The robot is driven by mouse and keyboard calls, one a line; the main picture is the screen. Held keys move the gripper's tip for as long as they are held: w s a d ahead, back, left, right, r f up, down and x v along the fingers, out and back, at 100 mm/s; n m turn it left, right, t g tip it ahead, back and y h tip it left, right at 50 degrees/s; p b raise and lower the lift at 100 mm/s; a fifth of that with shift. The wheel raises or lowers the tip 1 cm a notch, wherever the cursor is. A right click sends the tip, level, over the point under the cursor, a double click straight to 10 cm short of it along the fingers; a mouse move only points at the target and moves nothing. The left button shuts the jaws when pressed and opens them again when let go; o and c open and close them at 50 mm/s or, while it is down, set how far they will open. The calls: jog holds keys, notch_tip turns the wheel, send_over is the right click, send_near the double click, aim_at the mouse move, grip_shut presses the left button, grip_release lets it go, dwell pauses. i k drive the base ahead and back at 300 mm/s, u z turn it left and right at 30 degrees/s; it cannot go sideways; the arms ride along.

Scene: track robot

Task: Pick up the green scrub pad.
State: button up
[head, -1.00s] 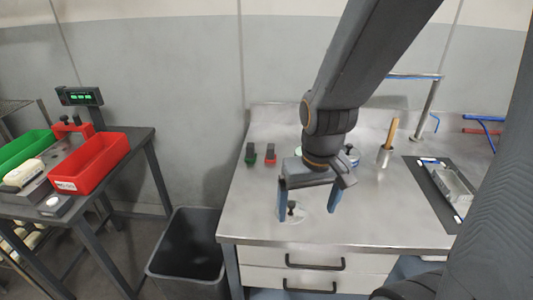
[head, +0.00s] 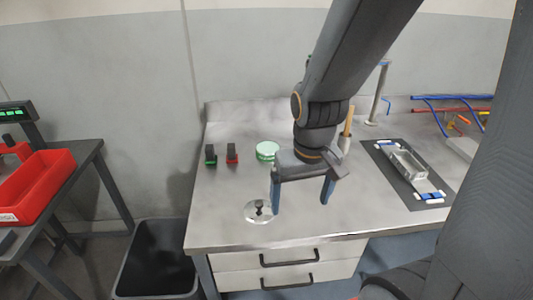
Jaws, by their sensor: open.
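The green scrub pad (head: 210,155) appears to be the small block with a green base and a black grip, standing at the back left of the steel bench (head: 225,225). A similar block with a red base (head: 232,153) stands just to its right, apart from it. My gripper (head: 302,193) points down over the front middle of the bench, open and empty between its two blue fingers. It is to the right of the green scrub pad and nearer the front edge.
A pale green round item (head: 267,150) sits partly behind my gripper. A clear disc with a black knob (head: 258,211) lies left of the fingers. A dark mat (head: 383,160) with a metal tray is at right. A bin (head: 155,258) stands left of the bench.

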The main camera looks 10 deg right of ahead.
aim_at(211, 158)
jog(key=k, duration=1)
jog(key=u, duration=1.7)
jog(key=i, duration=1.3)
jog(key=z, duration=1.9)
jog(key=i, duration=0.5)
jog(key=z, duration=0.05)
